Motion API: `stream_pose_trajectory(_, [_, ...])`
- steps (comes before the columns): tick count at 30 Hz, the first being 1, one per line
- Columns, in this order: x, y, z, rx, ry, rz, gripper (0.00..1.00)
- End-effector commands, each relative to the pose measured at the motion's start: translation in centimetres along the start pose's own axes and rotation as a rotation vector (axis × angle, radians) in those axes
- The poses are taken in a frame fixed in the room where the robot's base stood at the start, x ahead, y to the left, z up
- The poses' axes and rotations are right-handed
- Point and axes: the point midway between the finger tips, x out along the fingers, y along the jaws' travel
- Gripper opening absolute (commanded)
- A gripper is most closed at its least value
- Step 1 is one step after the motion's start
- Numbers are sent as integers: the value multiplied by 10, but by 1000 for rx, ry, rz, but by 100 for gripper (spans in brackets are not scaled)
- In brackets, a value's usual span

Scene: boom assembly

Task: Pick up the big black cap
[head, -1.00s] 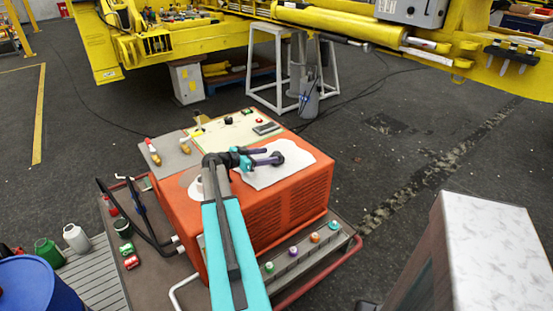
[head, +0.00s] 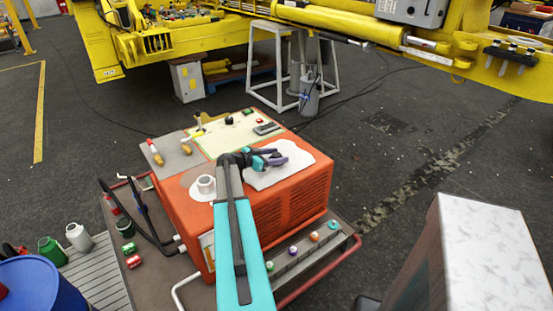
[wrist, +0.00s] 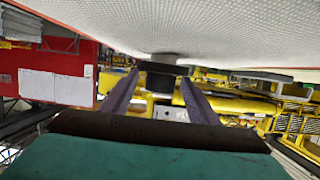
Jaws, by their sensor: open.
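The big black cap (wrist: 164,77) shows in the wrist view as a dark, flat piece between my two purple fingers, close to the white cloth. In the head view it is mostly hidden by the fingers, on the white cloth (head: 300,173) on top of the orange machine (head: 270,212). My gripper (head: 277,156) is open, low over the cloth, with a finger on either side of the cap. It also shows in the wrist view (wrist: 160,80). I cannot tell whether the fingers touch the cap.
A pale ring-shaped fitting (head: 206,185) stands left of my arm on the machine. Behind it are a control panel (head: 235,132) and a joystick (head: 200,122). Several coloured knobs (head: 293,250) line the front ledge. A white-topped block (head: 495,245) stands at right.

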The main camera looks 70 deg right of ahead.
Motion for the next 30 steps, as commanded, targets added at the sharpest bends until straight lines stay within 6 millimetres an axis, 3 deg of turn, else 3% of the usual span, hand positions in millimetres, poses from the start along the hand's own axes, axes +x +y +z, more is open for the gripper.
stream_pose_trajectory(17, [2, 0, 0, 1, 0, 0, 54])
stream_pose_trajectory(26, [2, 0, 1, 1, -1, 0, 7])
stream_pose_trajectory(30, [2, 0, 1, 1, -1, -1, 6])
